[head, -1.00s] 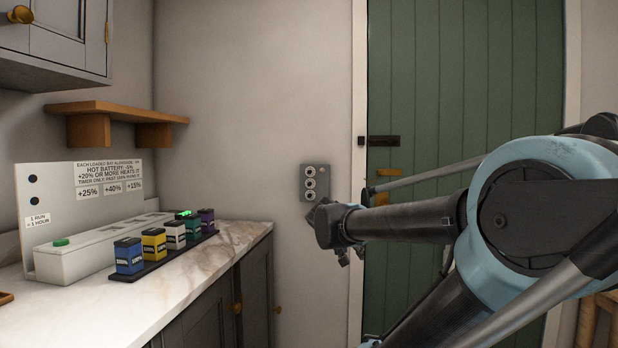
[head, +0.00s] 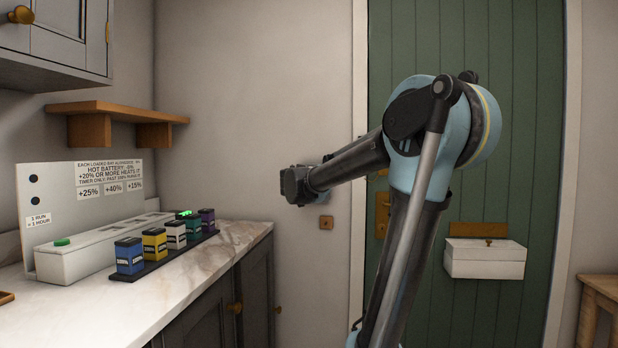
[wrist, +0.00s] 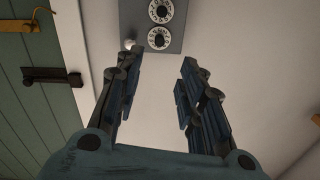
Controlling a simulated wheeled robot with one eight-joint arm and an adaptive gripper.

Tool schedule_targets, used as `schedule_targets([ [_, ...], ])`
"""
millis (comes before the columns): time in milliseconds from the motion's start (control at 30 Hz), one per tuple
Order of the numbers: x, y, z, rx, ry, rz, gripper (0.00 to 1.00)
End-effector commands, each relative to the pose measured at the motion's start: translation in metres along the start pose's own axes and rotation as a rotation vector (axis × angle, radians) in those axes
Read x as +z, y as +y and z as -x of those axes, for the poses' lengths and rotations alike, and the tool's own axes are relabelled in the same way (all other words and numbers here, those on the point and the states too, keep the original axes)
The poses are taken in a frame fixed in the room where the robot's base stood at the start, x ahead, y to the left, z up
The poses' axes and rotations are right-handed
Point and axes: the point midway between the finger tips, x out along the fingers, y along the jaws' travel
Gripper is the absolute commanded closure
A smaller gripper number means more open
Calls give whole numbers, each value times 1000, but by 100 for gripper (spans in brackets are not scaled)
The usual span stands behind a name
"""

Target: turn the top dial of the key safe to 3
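The key safe (wrist: 128,18) is a grey plate on the wall at the top of the wrist view. Two white round dials with dark centres show there, an upper one (wrist: 161,11) and a lower one (wrist: 159,38); the rest of the safe is cut off. The numbers are too small to read. A small pale knob sits at its lower left corner. My gripper (wrist: 160,64) is open and empty, its fingers apart just below the lower dial in that picture. In the head view my gripper (head: 298,185) hides the safe, and its fingers cannot be made out.
A green door (head: 520,150) with a white box (head: 485,262) stands right of the wall. A dark bolt (wrist: 50,76) shows in the wrist view. A small wooden wall piece (head: 326,222) is below my arm. The marble counter (head: 120,310) at left holds several coloured batteries.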

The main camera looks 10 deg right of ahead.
Motion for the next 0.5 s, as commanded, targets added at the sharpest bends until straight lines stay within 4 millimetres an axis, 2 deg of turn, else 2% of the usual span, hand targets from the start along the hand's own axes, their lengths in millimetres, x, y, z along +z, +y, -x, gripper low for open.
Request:
schedule_targets([
  [500,0,0,-73,2,0,0,64],
])
